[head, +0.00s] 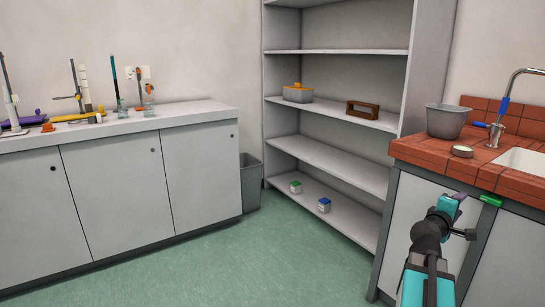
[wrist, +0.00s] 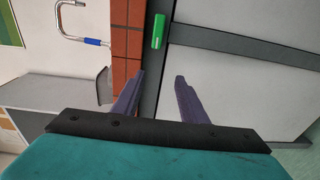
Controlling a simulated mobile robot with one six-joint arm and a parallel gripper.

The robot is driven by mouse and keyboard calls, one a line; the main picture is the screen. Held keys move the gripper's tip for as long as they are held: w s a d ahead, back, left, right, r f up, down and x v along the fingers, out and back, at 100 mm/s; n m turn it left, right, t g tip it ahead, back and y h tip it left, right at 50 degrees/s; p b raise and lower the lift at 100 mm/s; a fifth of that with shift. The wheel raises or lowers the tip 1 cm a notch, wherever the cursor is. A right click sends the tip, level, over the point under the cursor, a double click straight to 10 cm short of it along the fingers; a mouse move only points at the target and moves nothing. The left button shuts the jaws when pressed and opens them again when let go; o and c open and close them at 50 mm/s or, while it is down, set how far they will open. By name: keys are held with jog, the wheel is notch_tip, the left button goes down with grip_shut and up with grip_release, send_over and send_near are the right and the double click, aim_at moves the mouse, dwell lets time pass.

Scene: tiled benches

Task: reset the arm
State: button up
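My arm reaches up from the lower right of the head view, in front of the tiled bench (head: 425,152). My gripper (head: 461,198) is near the bench's front edge, left of a small green piece (head: 490,199) on that edge. In the wrist view the two purple fingers of my gripper (wrist: 160,76) stand apart with nothing between them. The green piece (wrist: 158,30) shows beyond the fingertips there. Some of the gripper is hidden behind its own body in the head view.
The bench bears a grey bin (head: 446,121), a round lidded tin (head: 462,151), a tap (head: 508,95) and a sink (head: 525,160). A shelf unit (head: 335,165) stands behind with small boxes. A lab counter (head: 190,113) stands left. The green floor (head: 260,255) between is clear.

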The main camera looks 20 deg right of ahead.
jog(key=w+a+f+n+t+y+p, duration=0.25)
jog(key=w+a+f+y+p, duration=0.4)
jog(key=w+a+f, duration=0.7)
jog(key=s+a+f+g+y+p, duration=0.25)
jog(key=a+f+p, duration=0.8)
jog(key=a, duration=0.65)
jog(key=s+a+f+g+y+p, duration=0.3)
jog(key=s+a+f+g+p, duration=0.2)
jog(key=s+a+f, duration=0.95)
jog(key=s+a+f+m+g+y+p, duration=0.1)
jog(key=s+a+m+g+y, duration=0.1)
jog(key=s+a, duration=0.5)
jog(key=s+a+f+m+g+y+p, duration=0.1)
jog(key=s+a+m+g, duration=0.4)
jog(key=s, duration=0.8)
jog(key=shift+s+a+f+y, duration=0.2)
jog(key=shift+a+f+y, duration=0.3)
jog(key=shift+a, duration=0.5)
